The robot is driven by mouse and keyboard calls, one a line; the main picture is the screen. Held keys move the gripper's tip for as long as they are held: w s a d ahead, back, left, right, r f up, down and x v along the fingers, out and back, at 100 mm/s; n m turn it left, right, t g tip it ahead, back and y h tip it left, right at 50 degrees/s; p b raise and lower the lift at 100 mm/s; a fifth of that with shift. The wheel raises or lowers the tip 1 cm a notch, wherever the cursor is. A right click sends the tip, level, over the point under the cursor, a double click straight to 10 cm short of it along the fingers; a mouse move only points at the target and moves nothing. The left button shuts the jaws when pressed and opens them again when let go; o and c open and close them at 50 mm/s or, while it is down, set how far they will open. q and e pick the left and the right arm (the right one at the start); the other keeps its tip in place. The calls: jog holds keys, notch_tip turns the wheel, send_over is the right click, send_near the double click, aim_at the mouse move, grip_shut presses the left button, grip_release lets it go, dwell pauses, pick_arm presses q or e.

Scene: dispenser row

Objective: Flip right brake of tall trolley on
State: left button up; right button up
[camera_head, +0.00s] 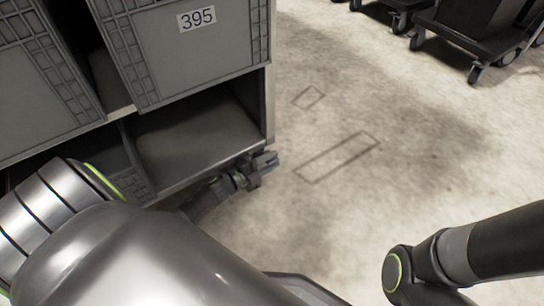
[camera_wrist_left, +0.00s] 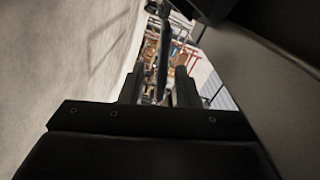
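The tall trolley (camera_head: 268,100) with grey crates stands at the left in the head view. My left gripper (camera_head: 266,163) is low at its front right bottom corner, beside the lower frame edge. In the left wrist view the two dark fingers (camera_wrist_left: 159,90) stand apart, with a gap between them. A thin dark upright part (camera_wrist_left: 163,52) shows beyond the gap; I cannot tell whether it belongs to a wheel or the brake. The right brake cannot be made out in the head view. My right arm comes in at the lower right; its gripper is out of view.
A crate labelled 395 (camera_head: 196,45) sits above an open, empty-looking bay (camera_head: 195,135). Dark wheeled trolleys (camera_head: 478,38) stand at the upper right. The concrete floor (camera_head: 400,150) between is clear, with thin rectangular outlines.

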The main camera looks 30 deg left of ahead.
pick_arm(q)
jog(key=shift+w+d, duration=0.15)
jog(key=shift+w, duration=0.15)
jog(key=shift+c, duration=0.4)
grip_shut()
